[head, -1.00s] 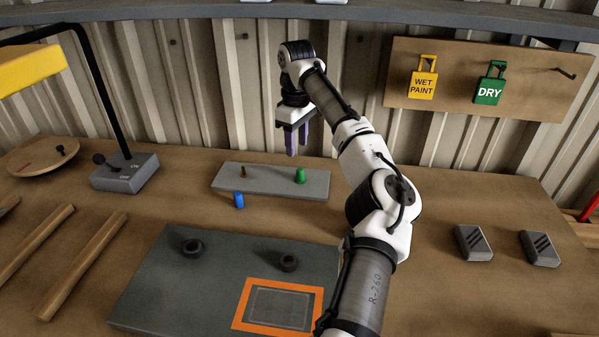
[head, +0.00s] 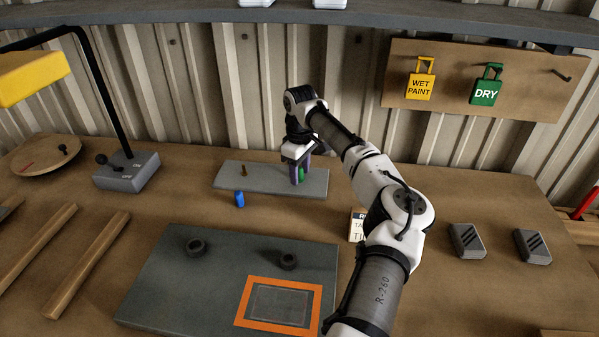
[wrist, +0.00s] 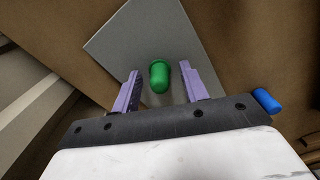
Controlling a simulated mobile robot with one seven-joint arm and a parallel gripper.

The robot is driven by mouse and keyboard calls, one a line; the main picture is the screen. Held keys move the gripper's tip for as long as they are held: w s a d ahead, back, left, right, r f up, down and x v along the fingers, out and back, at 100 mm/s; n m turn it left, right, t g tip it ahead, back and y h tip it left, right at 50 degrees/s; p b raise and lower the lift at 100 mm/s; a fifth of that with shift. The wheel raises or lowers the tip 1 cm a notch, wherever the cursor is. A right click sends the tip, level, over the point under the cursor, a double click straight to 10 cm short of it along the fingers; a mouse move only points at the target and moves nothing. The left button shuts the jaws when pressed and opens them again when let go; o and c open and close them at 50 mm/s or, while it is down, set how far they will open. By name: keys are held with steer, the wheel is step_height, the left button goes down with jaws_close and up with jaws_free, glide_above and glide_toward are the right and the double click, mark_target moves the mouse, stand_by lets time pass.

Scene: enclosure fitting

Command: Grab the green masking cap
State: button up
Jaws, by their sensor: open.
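The green masking cap (head: 302,174) stands on the grey plate (head: 262,184) toward its right end, partly hidden by a finger in the head view. In the wrist view the green cap (wrist: 159,76) is between the two purple fingers, with a gap on each side. My gripper (head: 299,176) is open and lowered around the cap; it also shows in the wrist view (wrist: 160,88). I cannot tell whether a finger touches the cap.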

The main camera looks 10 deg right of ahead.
jaws_close()
